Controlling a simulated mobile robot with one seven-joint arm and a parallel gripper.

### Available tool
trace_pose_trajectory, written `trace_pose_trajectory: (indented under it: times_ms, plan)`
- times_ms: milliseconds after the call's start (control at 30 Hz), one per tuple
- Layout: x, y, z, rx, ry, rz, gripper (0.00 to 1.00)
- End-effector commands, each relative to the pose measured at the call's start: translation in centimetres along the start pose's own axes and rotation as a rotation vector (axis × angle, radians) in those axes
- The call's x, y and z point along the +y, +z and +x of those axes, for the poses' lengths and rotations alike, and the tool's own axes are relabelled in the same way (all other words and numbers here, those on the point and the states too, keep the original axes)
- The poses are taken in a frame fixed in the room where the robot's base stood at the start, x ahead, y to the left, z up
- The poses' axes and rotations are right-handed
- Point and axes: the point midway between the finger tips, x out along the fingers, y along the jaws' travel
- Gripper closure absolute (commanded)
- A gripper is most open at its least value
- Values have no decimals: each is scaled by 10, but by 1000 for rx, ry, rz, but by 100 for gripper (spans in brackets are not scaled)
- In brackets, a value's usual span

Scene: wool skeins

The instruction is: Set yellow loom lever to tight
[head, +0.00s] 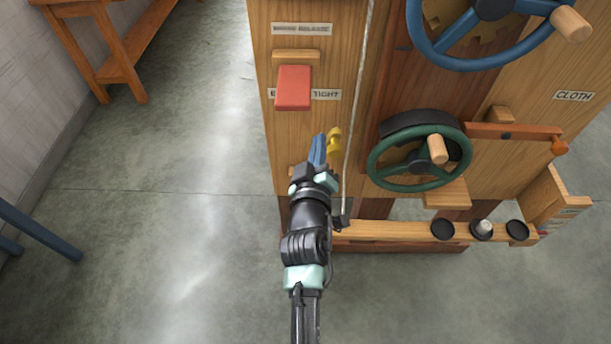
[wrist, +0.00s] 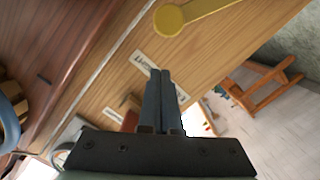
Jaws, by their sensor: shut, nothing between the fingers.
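The yellow loom lever (head: 335,142) is on the left wooden panel of the loom, just right of my gripper's fingers. In the wrist view the yellow lever (wrist: 190,16) shows a round end and a bar running to the upper right, cut off by the frame edge. My gripper (head: 318,148) is shut and empty, with its blue-grey fingers close beside the lever; I cannot tell if they touch it. The fingers show pressed together in the wrist view (wrist: 158,80). A label reading "TIGHT" (head: 326,94) is above the lever, partly hidden by a red block (head: 293,88).
A pale cord (head: 356,100) hangs right of the lever. A green handwheel (head: 372,168) and a blue handwheel (head: 420,52) are further right. A ledge (head: 385,231) with black cups crosses below. Open floor lies left, with a wooden bench (head: 115,48) at the back.

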Motion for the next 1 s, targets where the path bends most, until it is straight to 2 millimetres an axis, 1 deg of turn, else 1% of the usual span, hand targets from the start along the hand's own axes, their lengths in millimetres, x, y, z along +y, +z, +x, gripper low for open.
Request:
trace_pose_trajectory:
  times_ms: [33,300,400,500,700,1000]
  plan:
    - [-2,3,-12,-3,-3,-1,100]
    - [-4,2,-64,3,-3,-1,100]
    - [-4,1,-79,3,-3,-1,100]
    - [-3,1,-90,3,-2,-2,100]
    - [-2,-1,-100,5,-2,-1,100]
    - [-2,-1,-100,5,-2,-1,100]
